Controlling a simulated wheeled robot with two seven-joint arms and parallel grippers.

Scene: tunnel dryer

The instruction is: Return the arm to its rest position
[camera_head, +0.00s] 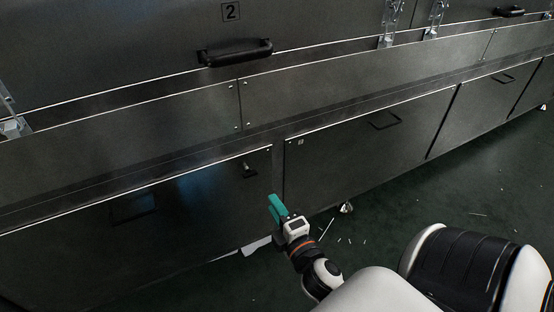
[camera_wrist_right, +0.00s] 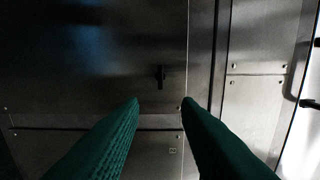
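My right gripper (camera_head: 274,203) is in the lower middle of the head view, in front of the dark lower panels of the dryer. Its green fingers also show in the right wrist view (camera_wrist_right: 162,101), spread apart with nothing between them. Beyond the fingertips in that view is a dark panel with a small black latch (camera_wrist_right: 161,76). The same kind of latch shows in the head view (camera_head: 249,170), up and left of the gripper. Whether the fingers touch the panel cannot be told. My left gripper is not in view.
The dryer's dark front (camera_head: 365,135) runs across the head view, with a black handle (camera_head: 235,52) below the number 2. Metal latches (camera_head: 391,22) sit at the top. Dark green floor (camera_head: 460,185) is open at right, with small white scraps and a caster (camera_head: 346,208).

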